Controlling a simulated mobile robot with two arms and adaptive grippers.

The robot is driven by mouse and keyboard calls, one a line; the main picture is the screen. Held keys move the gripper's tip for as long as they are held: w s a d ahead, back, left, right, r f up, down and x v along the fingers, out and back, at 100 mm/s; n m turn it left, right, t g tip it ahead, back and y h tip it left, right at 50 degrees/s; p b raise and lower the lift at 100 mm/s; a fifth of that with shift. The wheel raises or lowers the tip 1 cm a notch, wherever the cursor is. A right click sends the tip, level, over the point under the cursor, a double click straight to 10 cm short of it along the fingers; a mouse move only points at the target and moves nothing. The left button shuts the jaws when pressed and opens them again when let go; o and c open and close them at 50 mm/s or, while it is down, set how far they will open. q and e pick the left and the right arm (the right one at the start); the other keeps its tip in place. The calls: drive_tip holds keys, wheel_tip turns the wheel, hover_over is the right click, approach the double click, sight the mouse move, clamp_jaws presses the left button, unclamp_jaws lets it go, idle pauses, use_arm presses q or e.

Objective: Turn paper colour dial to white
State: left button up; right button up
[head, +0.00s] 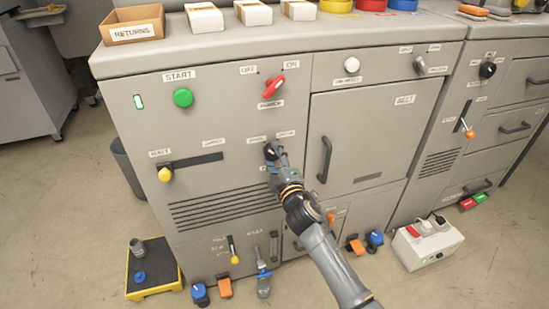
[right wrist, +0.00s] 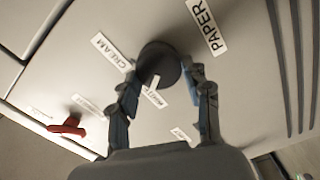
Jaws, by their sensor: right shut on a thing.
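The paper colour dial is a round black knob (head: 269,150) on the front panel of the grey machine. In the right wrist view the black knob (right wrist: 158,62) sits between my two fingers, near labels reading CREAM (right wrist: 112,50) and PAPER (right wrist: 206,26). A small label (right wrist: 155,95) between the fingers is too small to read surely. My right gripper (head: 272,158) is shut on the dial; its fingers (right wrist: 161,72) touch opposite sides. The gripper partly hides the knob in the head view. I cannot tell which setting the dial points at. My left gripper is not in view.
A red switch (head: 273,87) sits above the dial, and a green START button (head: 183,97) is up left. A yellow-knobbed WAIT lever (head: 165,174) is at left. A door handle (head: 325,160) stands out just right of my gripper. Pedals and a white power box (head: 427,243) occupy the floor.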

drive_tip(key=o, duration=1.1)
drive_tip(key=shift+o, duration=0.2)
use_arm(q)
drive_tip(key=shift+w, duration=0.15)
use_arm(e)
drive_tip(key=v, duration=1.2)
